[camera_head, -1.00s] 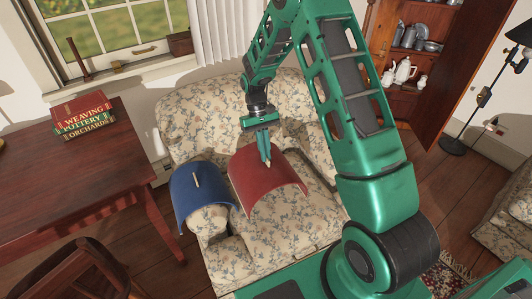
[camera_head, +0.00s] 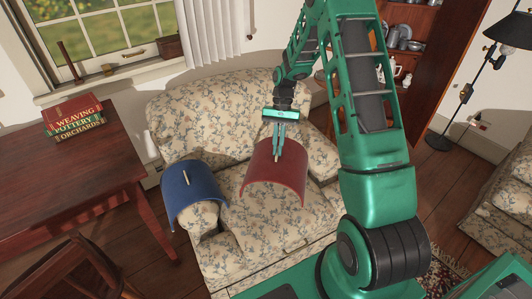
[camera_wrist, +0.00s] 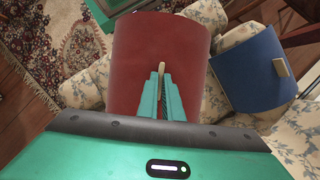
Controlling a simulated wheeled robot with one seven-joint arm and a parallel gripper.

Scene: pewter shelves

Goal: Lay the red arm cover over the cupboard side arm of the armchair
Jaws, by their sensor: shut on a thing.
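The red arm cover (camera_head: 272,181) is a curved sheet with a small pale tab on top. My gripper (camera_head: 278,153) is shut on that tab and holds the cover above the seat of the floral armchair (camera_head: 213,113). In the wrist view the red cover (camera_wrist: 150,50) hangs beyond my fingers (camera_wrist: 167,95), with the tab between them. The chair's left arm carries a blue cover (camera_head: 190,190). The chair's right arm, on the cupboard side, is largely hidden behind my arm and the red cover.
A dark wooden table (camera_head: 75,165) with stacked books (camera_head: 73,116) stands left of the armchair. The wooden cupboard (camera_head: 430,60) with pewter and a floor lamp (camera_head: 465,90) are at the upper right. Another floral seat (camera_head: 505,205) is at the right edge.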

